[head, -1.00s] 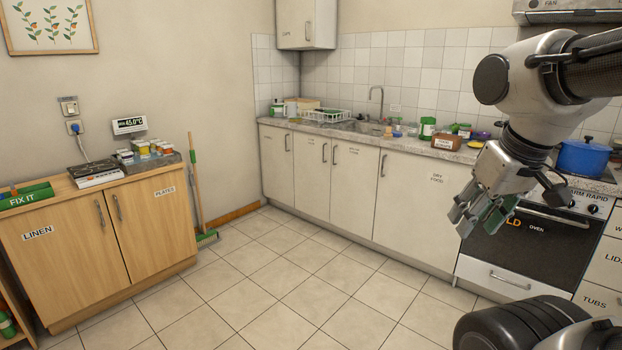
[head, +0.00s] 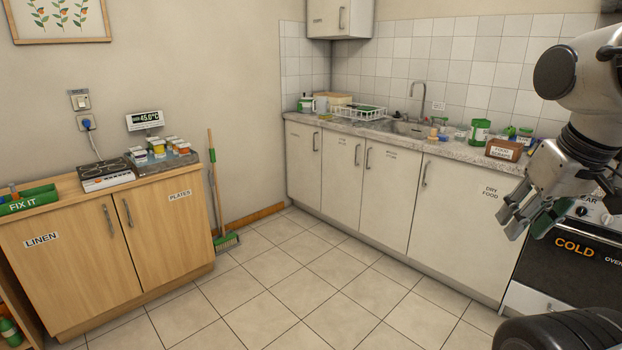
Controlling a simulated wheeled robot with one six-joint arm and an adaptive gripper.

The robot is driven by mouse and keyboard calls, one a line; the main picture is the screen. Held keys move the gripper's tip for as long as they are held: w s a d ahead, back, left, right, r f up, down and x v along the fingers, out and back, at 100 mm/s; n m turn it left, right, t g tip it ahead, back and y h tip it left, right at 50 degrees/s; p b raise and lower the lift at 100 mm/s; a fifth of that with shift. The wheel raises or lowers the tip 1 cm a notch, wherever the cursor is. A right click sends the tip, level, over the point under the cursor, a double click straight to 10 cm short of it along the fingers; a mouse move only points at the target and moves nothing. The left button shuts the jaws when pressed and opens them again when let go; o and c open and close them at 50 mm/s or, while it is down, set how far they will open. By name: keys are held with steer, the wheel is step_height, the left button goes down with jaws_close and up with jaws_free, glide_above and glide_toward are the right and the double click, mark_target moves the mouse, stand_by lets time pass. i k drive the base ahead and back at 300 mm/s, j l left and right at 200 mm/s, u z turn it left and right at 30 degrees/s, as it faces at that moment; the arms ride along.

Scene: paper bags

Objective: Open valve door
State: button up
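No label that I can read says valve. White doors stand under the sink counter: a far left door (head: 303,160), a second door (head: 342,175) and a third door (head: 386,195) with small labels too small to read, and a wide door marked DRY FOOD (head: 460,220). All are closed, with upright bar handles. My gripper (head: 526,218) is at the right, in front of the dry food door and oven area as seen here.
A wooden cabinet (head: 100,262) marked LINEN and PLATES stands at left. A green broom (head: 226,240) leans beside it. The oven (head: 570,255) is at right. A wall cupboard (head: 341,18) hangs above. The tiled floor (head: 290,290) between is clear.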

mark_target(343, 154)
steer(key=i, duration=2.5)
steer(key=i+l+u, duration=0.1)
steer(key=i, duration=1.15)
